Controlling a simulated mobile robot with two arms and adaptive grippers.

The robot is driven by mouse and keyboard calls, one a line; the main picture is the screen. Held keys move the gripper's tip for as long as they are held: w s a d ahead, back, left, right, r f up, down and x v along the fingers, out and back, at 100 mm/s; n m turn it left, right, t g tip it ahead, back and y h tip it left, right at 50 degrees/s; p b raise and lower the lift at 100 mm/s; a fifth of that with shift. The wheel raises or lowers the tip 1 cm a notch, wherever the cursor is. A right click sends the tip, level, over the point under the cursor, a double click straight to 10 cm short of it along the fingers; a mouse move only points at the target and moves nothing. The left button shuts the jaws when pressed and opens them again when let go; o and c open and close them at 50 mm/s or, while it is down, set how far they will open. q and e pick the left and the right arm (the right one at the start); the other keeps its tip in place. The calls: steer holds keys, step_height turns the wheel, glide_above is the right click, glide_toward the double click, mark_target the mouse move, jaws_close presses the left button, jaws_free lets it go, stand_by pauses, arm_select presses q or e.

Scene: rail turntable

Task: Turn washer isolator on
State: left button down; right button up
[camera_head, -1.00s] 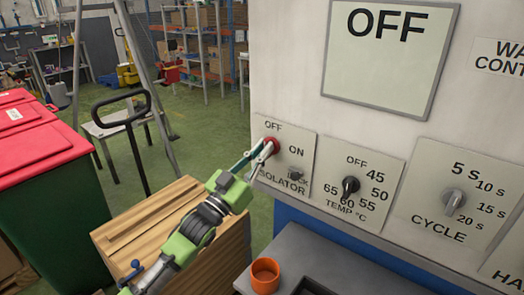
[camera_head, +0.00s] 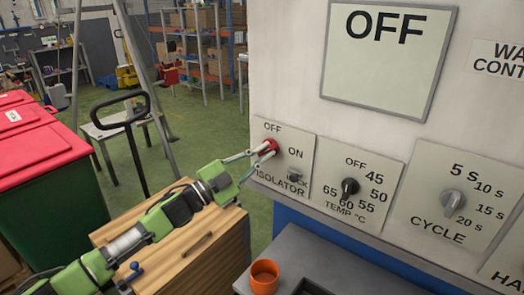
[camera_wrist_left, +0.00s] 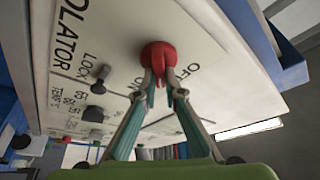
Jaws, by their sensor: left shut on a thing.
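The isolator's red knob (camera_head: 267,147) sits on the upper left of the isolator plate (camera_head: 302,160), between the OFF and ON labels. My left gripper (camera_head: 262,150) reaches it from the left and is shut on it. In the left wrist view the red knob (camera_wrist_left: 158,60) has its grip part between my left gripper's two fingertips (camera_wrist_left: 160,85). A small grey lock piece (camera_head: 294,174) is lower on the plate. The large display (camera_head: 385,70) above reads OFF. My right gripper is not in view.
A black temperature knob (camera_head: 350,188) and a grey cycle knob (camera_head: 452,203) are to the right on the panel. An orange cup (camera_head: 264,277) stands on the grey ledge below. A wooden cabinet (camera_head: 200,250) is under my left arm, with red-lidded bins (camera_head: 40,150) at left.

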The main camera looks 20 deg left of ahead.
arm_select(q)
steer(key=m+g+p, duration=0.2)
steer(key=m, duration=0.3)
steer(key=shift+r+p, duration=0.1)
steer(key=shift+p, duration=0.3)
steer(key=shift+d+m+g+p, duration=0.1)
steer(key=shift+m+g+p, duration=0.4)
steer(key=shift+m+p, duration=0.55)
steer(key=shift+f+m+y+p, duration=0.3)
steer(key=shift+m+p, duration=0.2)
steer(key=shift+m, duration=0.55)
steer(key=shift+g, duration=0.3)
steer(key=c, duration=2.1)
jaws_free()
steer(key=shift+c, duration=0.2)
steer(key=shift+s+a+f, duration=0.1)
steer(key=shift+s+a, duration=0.3)
steer(key=shift+s, duration=0.05)
steer(key=v, duration=1.1)
